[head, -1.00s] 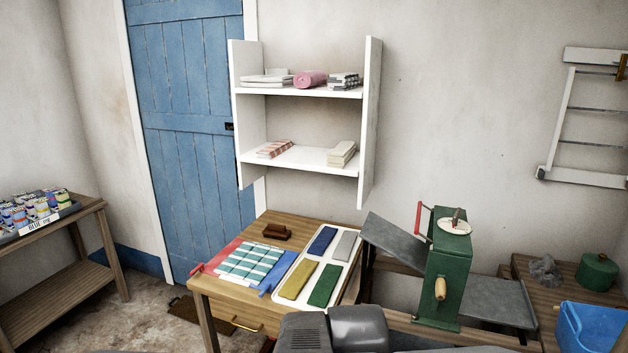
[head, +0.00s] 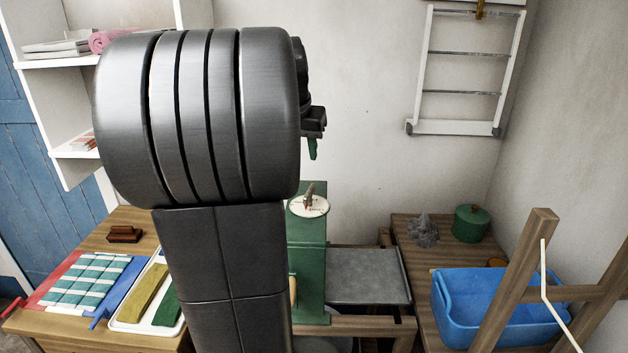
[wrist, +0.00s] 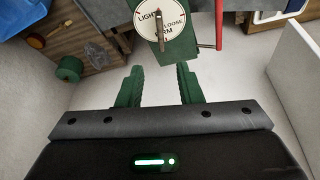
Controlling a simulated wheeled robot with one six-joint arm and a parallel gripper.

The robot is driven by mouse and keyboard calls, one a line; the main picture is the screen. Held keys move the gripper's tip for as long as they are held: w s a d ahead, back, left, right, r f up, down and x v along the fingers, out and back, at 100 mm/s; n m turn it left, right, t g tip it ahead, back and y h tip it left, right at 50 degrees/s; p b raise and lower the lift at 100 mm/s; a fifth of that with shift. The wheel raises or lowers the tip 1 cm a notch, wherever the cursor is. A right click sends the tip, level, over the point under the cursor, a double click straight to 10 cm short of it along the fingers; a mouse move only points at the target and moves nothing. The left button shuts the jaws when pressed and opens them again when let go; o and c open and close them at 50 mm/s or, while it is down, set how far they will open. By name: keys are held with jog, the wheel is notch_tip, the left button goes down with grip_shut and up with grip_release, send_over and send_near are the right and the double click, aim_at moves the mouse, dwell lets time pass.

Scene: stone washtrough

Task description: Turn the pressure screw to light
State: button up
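The pressure screw (head: 308,196) is a small grey handle standing over a round white dial (head: 297,208) on top of a green mangle (head: 312,250). In the wrist view the screw (wrist: 161,30) lies across the dial (wrist: 145,30), which carries the words LIGHT, LOOSE and FIRM. I cannot tell which mark it is set to. My gripper (wrist: 158,72) is open and empty, its two green fingers apart and pointing toward the dial. In the head view my arm hides most of the gripper; a green fingertip (head: 313,150) shows above the dial, clear of it.
A red handle (wrist: 219,25) stands beside the dial. A blue tub (head: 455,318) and a green pot (head: 471,224) are on the right, with a wooden frame (head: 520,270) in front. The tray of coloured strips (head: 122,324) and the shelf (head: 60,62) are on the left.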

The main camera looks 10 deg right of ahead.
aim_at(310, 190)
jog(key=p+x, duration=0.1)
jog(key=x, duration=1.2)
jog(key=shift+w+f, duration=0.1)
jog(key=shift+f, duration=0.1)
grip_shut()
